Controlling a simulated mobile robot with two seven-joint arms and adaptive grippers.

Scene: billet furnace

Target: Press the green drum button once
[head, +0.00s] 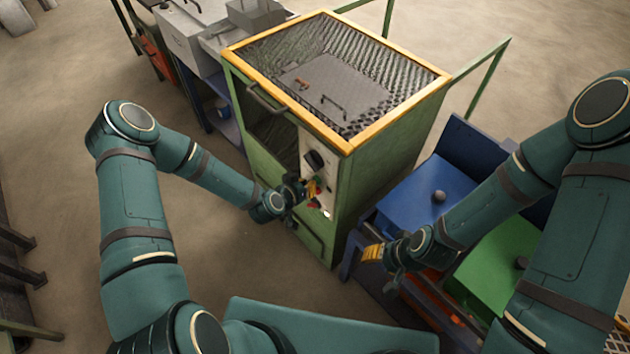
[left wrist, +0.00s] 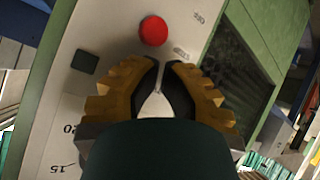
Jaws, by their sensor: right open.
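The control panel (head: 322,165) is a pale plate on the front of the green cabinet (head: 385,165). My left gripper (head: 314,188) is at this panel, with its orange fingers in front of it. In the left wrist view the left fingertips (left wrist: 163,66) are brought together and hold nothing visible. A round red button (left wrist: 153,31) lies just beyond them on the panel. My right gripper (head: 373,254) is open and empty.
The cabinet has an orange-rimmed mesh top (head: 400,118). A dark square (left wrist: 84,61) and dial numbers (left wrist: 68,128) are on the panel. A blue tray (head: 415,195) and a green tray (head: 490,265) stand at the right.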

